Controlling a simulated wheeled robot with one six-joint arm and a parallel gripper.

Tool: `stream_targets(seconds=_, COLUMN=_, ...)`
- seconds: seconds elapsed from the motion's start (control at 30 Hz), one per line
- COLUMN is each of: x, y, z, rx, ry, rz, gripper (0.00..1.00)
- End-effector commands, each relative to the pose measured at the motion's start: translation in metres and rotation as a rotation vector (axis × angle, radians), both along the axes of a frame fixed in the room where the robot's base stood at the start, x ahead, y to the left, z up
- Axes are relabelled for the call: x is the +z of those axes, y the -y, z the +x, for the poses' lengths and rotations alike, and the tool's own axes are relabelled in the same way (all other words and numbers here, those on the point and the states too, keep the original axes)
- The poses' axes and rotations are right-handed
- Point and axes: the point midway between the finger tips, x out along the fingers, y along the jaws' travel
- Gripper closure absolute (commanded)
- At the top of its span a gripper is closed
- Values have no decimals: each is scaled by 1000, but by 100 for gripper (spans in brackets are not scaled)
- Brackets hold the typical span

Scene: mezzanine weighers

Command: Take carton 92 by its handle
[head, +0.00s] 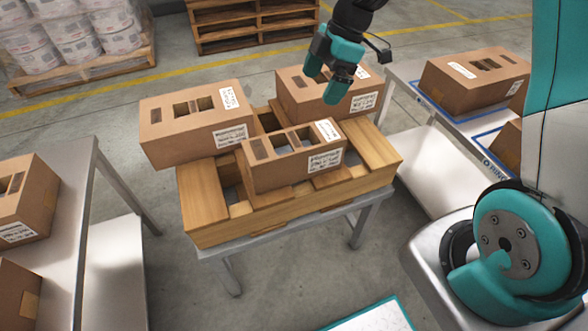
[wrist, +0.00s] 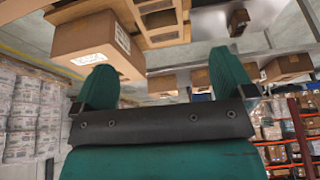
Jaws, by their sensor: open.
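Three brown cartons with slots in their tops rest on a wooden pallet (head: 372,150): a left carton (head: 195,150), a front carton (head: 275,176) and a back carton (head: 292,92). Their printed labels are too small to read, so I cannot tell which is carton 92. My gripper (head: 328,80) is open, its teal fingers pointing down over the back carton and hiding part of its top. I cannot tell whether they touch it. In the wrist view my open gripper (wrist: 165,77) has nothing between its fingers, and a carton (wrist: 88,38) shows beyond the left finger.
The pallet stands on a grey table. A right table (head: 400,92) carries more cartons, one of them (head: 470,85) in a blue outline. A left table (head: 85,200) also holds cartons. Stacked pallets (head: 250,22) and wrapped buckets (head: 70,35) stand behind on open floor.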

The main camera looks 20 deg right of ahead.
Motion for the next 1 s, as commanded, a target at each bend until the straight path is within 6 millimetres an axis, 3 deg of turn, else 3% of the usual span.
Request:
stream_targets(seconds=0.03, x=-12, y=4, z=5, rx=18, ry=8, rz=2, gripper=0)
stream_targets(seconds=0.13, x=-25, y=3, z=7, rx=42, ry=14, rz=4, gripper=0)
stream_targets(seconds=0.53, x=-104, y=-31, z=6, rx=43, ry=13, rz=3, gripper=0)
stream_targets(seconds=1.0, x=-150, y=-56, z=7, rx=44, ry=14, rz=2, gripper=0)
